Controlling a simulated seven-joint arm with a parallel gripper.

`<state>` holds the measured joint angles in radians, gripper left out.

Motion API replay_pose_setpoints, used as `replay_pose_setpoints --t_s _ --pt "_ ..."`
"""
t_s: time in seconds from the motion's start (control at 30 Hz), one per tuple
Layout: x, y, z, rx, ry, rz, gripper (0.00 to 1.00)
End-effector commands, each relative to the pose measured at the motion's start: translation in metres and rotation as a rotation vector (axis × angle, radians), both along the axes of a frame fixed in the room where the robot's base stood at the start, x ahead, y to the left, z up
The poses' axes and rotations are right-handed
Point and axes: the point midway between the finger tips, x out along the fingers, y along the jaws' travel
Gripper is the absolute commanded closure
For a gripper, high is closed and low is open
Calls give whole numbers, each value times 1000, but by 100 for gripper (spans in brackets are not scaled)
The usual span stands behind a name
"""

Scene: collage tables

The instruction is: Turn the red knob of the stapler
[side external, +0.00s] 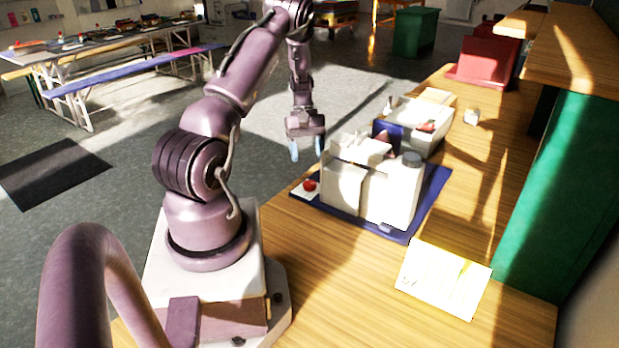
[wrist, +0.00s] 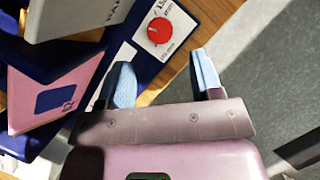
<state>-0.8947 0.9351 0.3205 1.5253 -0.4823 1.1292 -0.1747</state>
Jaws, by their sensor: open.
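The red knob (wrist: 159,30) is a round dial with a light mark, set on a white printed plate (wrist: 178,22) in the wrist view. In the side view the knob (side external: 309,184) sits at the left corner of the blue base of the stapler (side external: 372,190), a blocky white machine. My gripper (side external: 307,148) hangs above and behind the knob in the side view, apart from it. In the wrist view its two blue fingers (wrist: 165,72) are spread with nothing between them, and the knob lies beyond them.
A second white and blue machine (side external: 425,115) stands behind the stapler. A pink piece (wrist: 55,90) is left of the fingers in the wrist view. The wooden table (side external: 320,270) is bare in front of the stapler.

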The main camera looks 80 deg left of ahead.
Motion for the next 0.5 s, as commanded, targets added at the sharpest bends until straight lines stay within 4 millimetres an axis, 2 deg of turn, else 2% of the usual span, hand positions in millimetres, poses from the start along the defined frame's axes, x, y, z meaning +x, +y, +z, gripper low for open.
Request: replay_pose_setpoints --t_s 0.03,0.2,0.33,0.5 --pt "0 -5 -12 -5 3 0 40" --pt "0 -17 -41 -3 2 -2 40" --pt "1 -24 -57 -2 0 -1 40" --pt "1 -27 -66 0 0 -2 40"
